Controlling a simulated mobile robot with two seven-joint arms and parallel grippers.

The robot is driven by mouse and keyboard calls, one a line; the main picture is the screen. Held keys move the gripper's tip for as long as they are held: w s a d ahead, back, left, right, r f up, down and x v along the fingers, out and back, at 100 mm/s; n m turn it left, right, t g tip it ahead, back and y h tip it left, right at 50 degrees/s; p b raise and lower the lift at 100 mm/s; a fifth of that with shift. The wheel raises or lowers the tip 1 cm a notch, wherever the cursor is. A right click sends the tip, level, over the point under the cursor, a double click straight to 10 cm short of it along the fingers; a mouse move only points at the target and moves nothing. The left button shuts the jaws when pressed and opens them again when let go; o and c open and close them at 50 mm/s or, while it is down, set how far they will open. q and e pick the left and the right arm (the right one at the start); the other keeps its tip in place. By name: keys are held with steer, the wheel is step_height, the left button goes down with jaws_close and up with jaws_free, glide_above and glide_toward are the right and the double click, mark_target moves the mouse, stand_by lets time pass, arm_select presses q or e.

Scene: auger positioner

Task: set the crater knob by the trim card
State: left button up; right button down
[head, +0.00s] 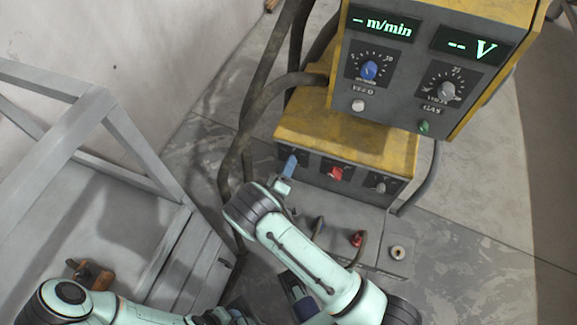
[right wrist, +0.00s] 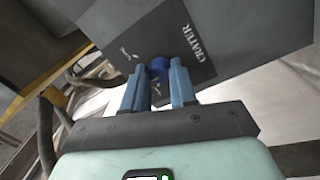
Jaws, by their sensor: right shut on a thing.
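The crater knob (right wrist: 159,67) is a blue knob on a dark panel marked CRATER, seen in the right wrist view. My right gripper (right wrist: 158,75) has its two blue fingers on either side of the knob and is shut on it. In the head view my right gripper (head: 289,166) is at the left end of the front of the lower yellow box (head: 330,130), and the knob is hidden there. My left arm comes in low at the left; its fingers cannot be made out clearly. I cannot make out a trim card in either view.
A red knob (head: 337,173) and a grey knob (head: 381,186) sit right of my right gripper. A grey frame (head: 130,140) stands left.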

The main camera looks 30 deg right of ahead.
steer(key=shift+f, duration=0.1)
steer(key=c, duration=0.9)
jaws_free()
steer(key=v, duration=1.3)
steer(key=shift+s+a, duration=0.2)
